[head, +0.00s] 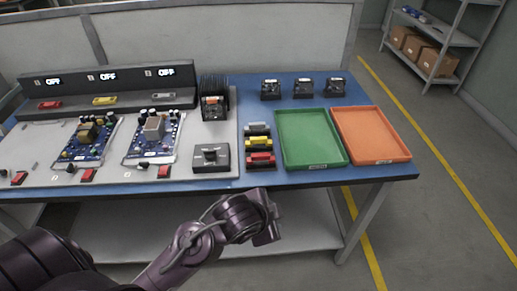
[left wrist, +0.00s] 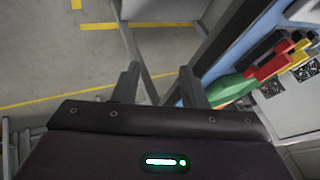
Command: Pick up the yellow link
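The yellow link (head: 260,143) lies in a small stack of links on the blue bench, between a grey link (head: 257,129) and a red link (head: 261,159). In the left wrist view the yellow link (left wrist: 283,60) is at the right, beside the red link (left wrist: 264,73). My left gripper (head: 268,232) is in front of the bench edge, below the stack in the picture and apart from it. In the left wrist view its two fingers (left wrist: 160,80) are spread with nothing between them. My right gripper is in neither view.
A green tray (head: 308,164) and an orange tray (head: 396,159) stand empty right of the links. A grey switch box (head: 210,158) and circuit boards (head: 155,138) lie to the left. Another yellow piece (head: 105,100) sits on the back panel. Three black parts stand behind the trays.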

